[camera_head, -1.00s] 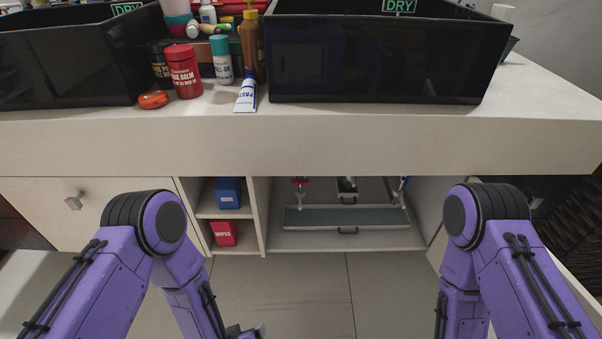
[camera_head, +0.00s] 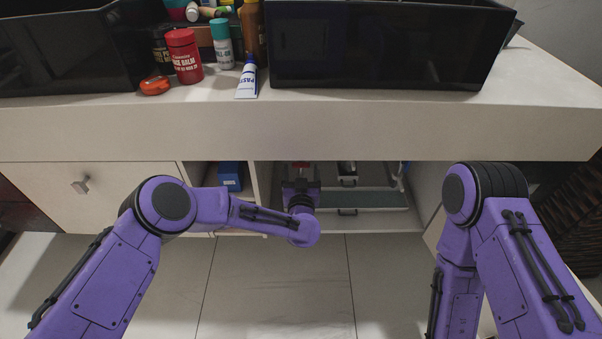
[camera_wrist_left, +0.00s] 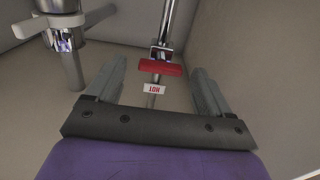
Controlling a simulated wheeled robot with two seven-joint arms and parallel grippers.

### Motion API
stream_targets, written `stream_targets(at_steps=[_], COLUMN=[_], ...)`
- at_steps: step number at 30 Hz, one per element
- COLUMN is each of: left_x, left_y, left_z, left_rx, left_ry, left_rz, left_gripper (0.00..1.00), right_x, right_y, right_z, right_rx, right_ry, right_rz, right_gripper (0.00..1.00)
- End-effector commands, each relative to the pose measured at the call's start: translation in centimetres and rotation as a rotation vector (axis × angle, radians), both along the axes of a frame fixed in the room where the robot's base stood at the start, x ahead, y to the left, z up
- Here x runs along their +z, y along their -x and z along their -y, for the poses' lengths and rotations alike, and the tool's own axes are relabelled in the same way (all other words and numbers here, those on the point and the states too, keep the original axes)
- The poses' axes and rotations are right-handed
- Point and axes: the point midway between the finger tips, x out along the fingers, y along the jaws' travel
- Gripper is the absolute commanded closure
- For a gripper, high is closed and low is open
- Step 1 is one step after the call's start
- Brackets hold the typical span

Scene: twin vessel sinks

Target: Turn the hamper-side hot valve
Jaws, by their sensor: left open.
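The red hot valve handle (camera_wrist_left: 159,68) sits on a chrome pipe in the left wrist view, with a white "HOT" tag (camera_wrist_left: 154,89) just below it. The handle lies roughly crosswise. My left gripper (camera_wrist_left: 157,76) is open, with one finger on each side of the handle and gaps between. I cannot tell how deep the fingers reach past it. In the head view my left gripper (camera_head: 300,185) is inside the open cabinet bay, and the wrist hides much of the valve. My right arm shows, but its gripper is out of view.
The counter front (camera_head: 300,130) overhangs the bay. A divider with a blue box (camera_head: 231,176) stands left of it. A grey tray (camera_head: 370,200) lies on the bay floor. A wicker hamper (camera_head: 575,225) stands at the far right. A drain pipe (camera_wrist_left: 68,60) stands left of the valve.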

Motion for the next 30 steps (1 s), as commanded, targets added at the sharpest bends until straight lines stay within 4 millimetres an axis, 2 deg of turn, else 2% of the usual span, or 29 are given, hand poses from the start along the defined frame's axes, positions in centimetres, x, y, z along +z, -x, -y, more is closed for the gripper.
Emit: stream_targets(at_steps=[4, 11, 12, 17, 30], left_x=[-0.12, 0.01, 0.01, 0.00, -0.04], left_y=[-1.35, -1.55, -1.54, -1.52, -1.46], left_z=[-0.05, -0.05, -0.05, -0.03, 0.05], left_rx=[0.000, 0.000, 0.000, -0.001, -0.002], left_ry=[0.001, 0.000, 0.000, 0.000, 0.075], left_rz=[-0.001, -0.001, -0.001, -0.001, -0.002], left_gripper=[0.19, 0.19, 0.22, 0.74, 0.75], right_x=[-0.60, -0.52, -0.53, -0.52, -0.69], right_y=[0.00, 0.00, 0.01, 0.00, 0.01], right_z=[0.00, 0.00, 0.00, 0.00, 0.00], right_rx=[0.000, 0.000, 0.000, 0.000, 0.000], right_ry=[0.000, 0.000, 0.000, 0.000, 0.000], right_rz=[0.000, 0.000, 0.000, 0.000, 0.000], right_gripper=[0.57, 0.57, 0.57, 0.57, 0.57])
